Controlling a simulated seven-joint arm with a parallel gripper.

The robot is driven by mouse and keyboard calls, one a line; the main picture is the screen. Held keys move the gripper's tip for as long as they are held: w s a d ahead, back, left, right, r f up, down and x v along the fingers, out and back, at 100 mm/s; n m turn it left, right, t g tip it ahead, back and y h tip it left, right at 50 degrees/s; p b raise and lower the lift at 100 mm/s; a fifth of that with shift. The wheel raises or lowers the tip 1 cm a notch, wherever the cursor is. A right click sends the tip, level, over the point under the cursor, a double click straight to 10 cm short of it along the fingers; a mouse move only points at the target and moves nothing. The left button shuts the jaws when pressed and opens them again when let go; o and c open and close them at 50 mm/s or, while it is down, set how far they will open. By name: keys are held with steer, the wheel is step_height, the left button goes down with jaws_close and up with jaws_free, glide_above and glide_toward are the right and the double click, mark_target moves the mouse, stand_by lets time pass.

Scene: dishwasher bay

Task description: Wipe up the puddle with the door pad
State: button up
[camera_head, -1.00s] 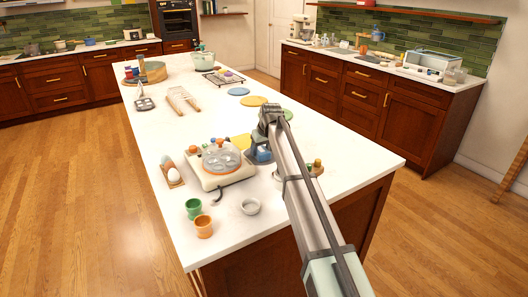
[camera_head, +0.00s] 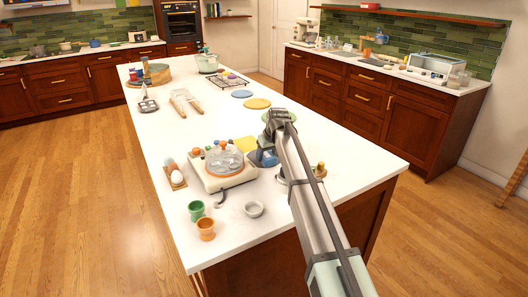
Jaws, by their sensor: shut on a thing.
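My gripper (camera_head: 270,147) is over the white island counter, just right of a cream appliance with a clear dome. A blue thing (camera_head: 268,158) shows at its fingertips, partly hidden by my gripper and arm. The gripper looks shut on it, but I cannot tell whether this is the door pad. A flat yellow square (camera_head: 245,143) lies on the counter just behind and left of the gripper. I cannot make out a puddle; my arm covers part of the counter.
The domed appliance (camera_head: 222,167) stands close on the left. A small brown round item (camera_head: 320,170) sits right of my arm. The counter's right side (camera_head: 365,160) is clear.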

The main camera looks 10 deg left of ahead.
steer(key=shift+s+d, duration=0.6)
step_height(320, 180, up, 3)
steer(key=shift+w+a+r, duration=0.1)
steer(key=shift+w, duration=0.05)
steer(key=shift+r, duration=2.45)
